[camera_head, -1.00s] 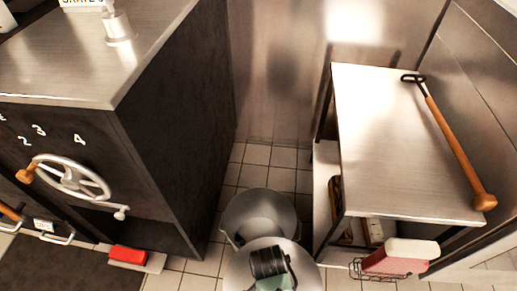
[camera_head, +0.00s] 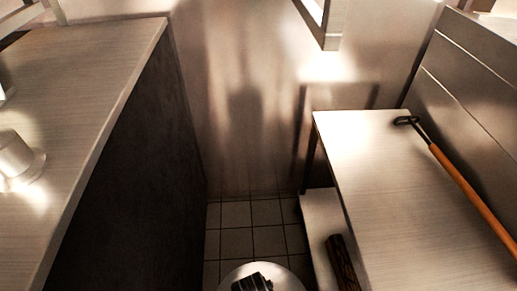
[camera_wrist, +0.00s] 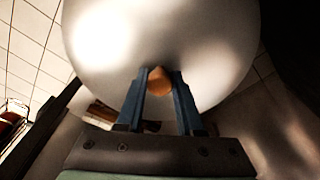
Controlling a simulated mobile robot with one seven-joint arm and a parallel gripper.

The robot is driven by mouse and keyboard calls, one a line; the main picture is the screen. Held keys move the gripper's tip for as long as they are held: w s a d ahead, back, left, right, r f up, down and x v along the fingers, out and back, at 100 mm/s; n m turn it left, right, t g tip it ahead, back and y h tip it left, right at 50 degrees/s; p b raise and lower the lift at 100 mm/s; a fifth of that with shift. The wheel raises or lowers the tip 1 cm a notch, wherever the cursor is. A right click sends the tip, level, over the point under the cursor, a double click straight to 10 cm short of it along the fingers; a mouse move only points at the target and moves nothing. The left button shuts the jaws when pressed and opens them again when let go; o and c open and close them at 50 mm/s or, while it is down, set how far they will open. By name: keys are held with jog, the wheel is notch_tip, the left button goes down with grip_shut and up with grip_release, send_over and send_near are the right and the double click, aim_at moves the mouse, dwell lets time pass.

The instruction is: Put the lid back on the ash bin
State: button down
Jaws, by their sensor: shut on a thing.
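The lid is a round grey metal disc (camera_head: 287,277) at the bottom edge of the head view, partly cut off. It fills the upper part of the wrist view (camera_wrist: 110,45). My gripper (camera_wrist: 159,82) has its two blue fingers closed around the small orange-brown knob (camera_wrist: 159,79) of the lid. In the head view only the dark top of my gripper (camera_head: 252,283) shows, over the lid. The ash bin does not show in either view now, so I cannot tell how the lid sits relative to it.
A steel-topped dark unit (camera_head: 90,80) stands at left and a steel table (camera_head: 390,180) at right, with a lower shelf (camera_head: 322,225). A long orange-handled tool (camera_head: 465,190) lies on the table. Tiled floor (camera_head: 250,225) runs between them to the back wall.

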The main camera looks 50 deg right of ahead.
jog(key=shift+f+b, duration=2.2)
jog(key=shift+b, duration=0.3)
jog(key=shift+f+b, duration=0.35)
jog(key=shift+f, duration=0.5)
jog(key=shift+a+p, duration=0.1)
jog(key=shift+p, duration=0.6)
jog(key=shift+f+p, duration=0.15)
jog(key=shift+p, duration=0.3)
grip_release()
dwell(0.6)
